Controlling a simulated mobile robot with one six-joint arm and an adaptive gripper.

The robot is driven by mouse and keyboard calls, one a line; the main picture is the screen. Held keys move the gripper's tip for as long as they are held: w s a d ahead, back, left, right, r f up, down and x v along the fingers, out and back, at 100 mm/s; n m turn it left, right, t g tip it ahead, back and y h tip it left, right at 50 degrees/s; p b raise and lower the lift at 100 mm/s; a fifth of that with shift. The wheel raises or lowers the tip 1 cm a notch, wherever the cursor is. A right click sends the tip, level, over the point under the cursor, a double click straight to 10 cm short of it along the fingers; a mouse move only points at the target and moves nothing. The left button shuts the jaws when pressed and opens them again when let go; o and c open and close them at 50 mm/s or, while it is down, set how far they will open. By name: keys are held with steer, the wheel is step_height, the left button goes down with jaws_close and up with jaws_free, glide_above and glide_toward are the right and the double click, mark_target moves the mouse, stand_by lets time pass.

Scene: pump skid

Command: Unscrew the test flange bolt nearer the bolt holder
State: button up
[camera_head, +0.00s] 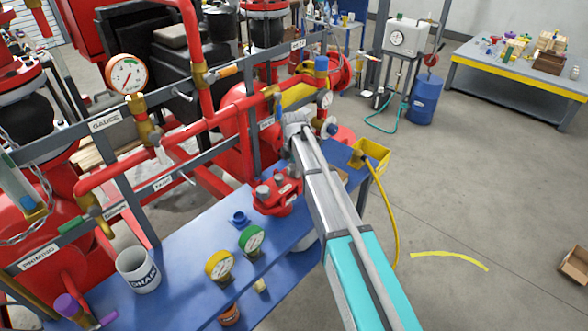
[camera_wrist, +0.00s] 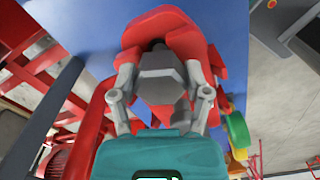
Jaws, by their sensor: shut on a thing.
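In the wrist view, my gripper (camera_wrist: 160,78) is shut on a grey hexagonal bolt head (camera_wrist: 158,68), with one finger on each side. The bolt sits over the red test flange (camera_wrist: 172,28); its thread and lower end are hidden. In the head view, the red flange (camera_head: 272,205) stands on the blue bench with grey bolt heads (camera_head: 263,191) on top. My arm crosses in front of the right part of the flange, and the gripper's fingertips cannot be made out there. A small blue round piece (camera_head: 238,218), perhaps the bolt holder, stands left of the flange.
Red pipes (camera_head: 175,135) run behind. A yellow bin (camera_head: 372,155) with a yellow hose is at the bench's right end.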

steer(key=n, duration=0.4)
steer(key=shift+s+n, duration=0.15)
steer(key=shift+n, duration=2.55)
steer(key=o, duration=1.2)
steer(key=shift+m, duration=0.6)
